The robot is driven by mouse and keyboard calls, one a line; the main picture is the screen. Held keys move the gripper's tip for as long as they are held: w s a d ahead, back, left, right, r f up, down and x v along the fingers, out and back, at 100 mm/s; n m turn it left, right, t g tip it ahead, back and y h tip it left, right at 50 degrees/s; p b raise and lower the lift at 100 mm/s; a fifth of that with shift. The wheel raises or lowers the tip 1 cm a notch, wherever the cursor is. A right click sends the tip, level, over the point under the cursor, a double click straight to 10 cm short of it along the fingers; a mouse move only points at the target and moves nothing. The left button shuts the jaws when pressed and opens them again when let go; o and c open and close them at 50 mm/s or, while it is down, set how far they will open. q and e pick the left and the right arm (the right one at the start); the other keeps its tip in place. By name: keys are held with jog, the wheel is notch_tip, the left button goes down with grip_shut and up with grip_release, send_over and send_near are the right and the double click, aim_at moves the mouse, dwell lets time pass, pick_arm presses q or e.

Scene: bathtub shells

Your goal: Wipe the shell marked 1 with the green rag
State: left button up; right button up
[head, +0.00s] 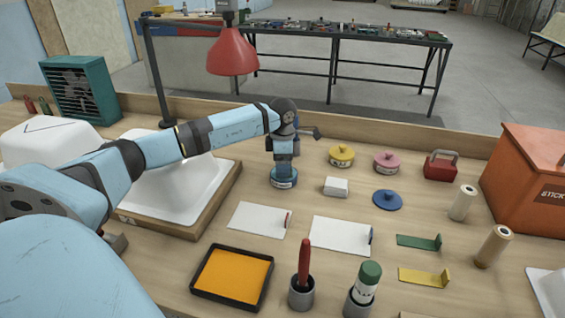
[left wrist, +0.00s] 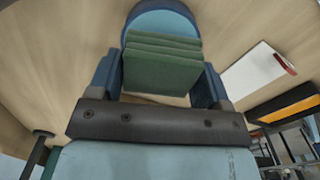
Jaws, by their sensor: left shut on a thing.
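The green rag (left wrist: 160,68) is a folded stack of layers between the fingers of my left gripper (left wrist: 158,80) in the left wrist view. In the head view my left gripper (head: 284,158) points down over a round blue tin (head: 284,178), and the rag cannot be made out there. The tin's rounded blue shape also shows beyond the rag in the left wrist view (left wrist: 163,20). A white shell (head: 185,185) lies on a wooden board left of the gripper, partly behind my arm. Another white shell (head: 40,140) is at the far left. I cannot read a number on either.
A blue lid (head: 387,199), white block (head: 336,187), yellow tin (head: 341,156) and pink tin (head: 386,162) stand right of the gripper. White sheets (head: 258,220), an orange-filled tray (head: 232,277) and cups lie in front. A red lamp (head: 232,55) hangs behind.

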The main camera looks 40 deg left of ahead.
pick_arm(q)
jog(key=shift+f+b, duration=0.3)
jog(key=shift+f, duration=0.3)
dwell(0.6)
dwell(0.5)
jog(key=shift+r+p, duration=2.35)
jog(key=shift+r, duration=1.2)
